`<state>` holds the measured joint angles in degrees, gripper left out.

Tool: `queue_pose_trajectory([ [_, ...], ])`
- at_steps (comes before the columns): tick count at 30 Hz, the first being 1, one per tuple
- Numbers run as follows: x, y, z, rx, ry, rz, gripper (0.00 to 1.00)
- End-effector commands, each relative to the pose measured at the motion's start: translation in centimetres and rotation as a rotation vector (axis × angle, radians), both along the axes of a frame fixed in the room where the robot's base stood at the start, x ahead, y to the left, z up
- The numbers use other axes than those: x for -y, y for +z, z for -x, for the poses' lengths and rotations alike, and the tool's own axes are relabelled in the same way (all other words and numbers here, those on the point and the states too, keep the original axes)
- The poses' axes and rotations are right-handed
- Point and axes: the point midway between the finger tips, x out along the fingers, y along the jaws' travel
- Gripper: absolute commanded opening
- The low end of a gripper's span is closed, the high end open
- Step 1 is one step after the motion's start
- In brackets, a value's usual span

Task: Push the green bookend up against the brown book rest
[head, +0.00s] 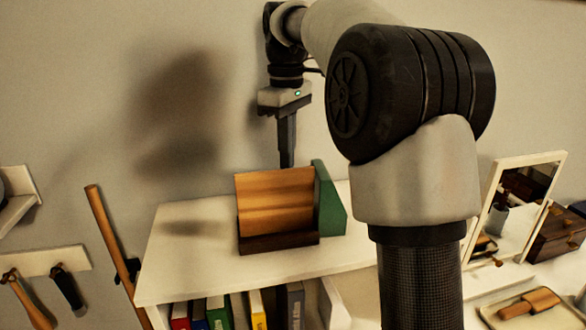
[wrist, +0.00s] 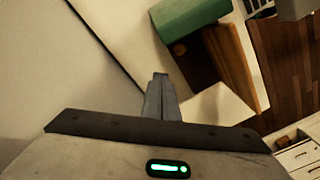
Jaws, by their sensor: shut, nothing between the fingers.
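The brown book rest (head: 275,205) stands on the white shelf top, its slanted wooden face and dark front ledge towards the head camera. The green bookend (head: 330,205) stands upright at its right side; they look side by side, and I cannot tell whether a thin gap is left. The wrist view shows the bookend (wrist: 188,22) at the top and the book rest (wrist: 230,62) just below and right of it. My gripper (head: 287,160) is shut and empty, pointing down at the rest's back upper edge. Its fingertips (wrist: 160,78) show apart from both things in the wrist view.
The white shelf top (head: 190,250) is clear left of the book rest. Books (head: 218,312) stand on the shelf below. A mirror (head: 520,205) and a tray with a brush (head: 530,303) are at the right. The wall is close behind.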

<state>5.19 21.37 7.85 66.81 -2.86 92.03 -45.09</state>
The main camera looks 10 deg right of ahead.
Motion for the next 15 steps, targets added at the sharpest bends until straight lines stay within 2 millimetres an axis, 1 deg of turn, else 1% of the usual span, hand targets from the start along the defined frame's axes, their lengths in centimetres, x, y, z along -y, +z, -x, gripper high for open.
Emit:
queue_pose_trajectory([
  [1, 0.0, -1.3, 0.1, -0.003, 0.0, 0.0, 0.0],
  [3, 0.0, -2.8, 0.1, -0.003, -0.001, 0.0, 0.0],
  [9, 0.0, -7.1, 0.1, -0.003, -0.001, 0.0, 0.0],
  [11, 0.0, -8.3, 0.1, -0.002, -0.001, -0.001, 0.0],
  [15, 1.7, -7.9, 1.6, 0.002, -0.003, 0.001, 0.0],
])
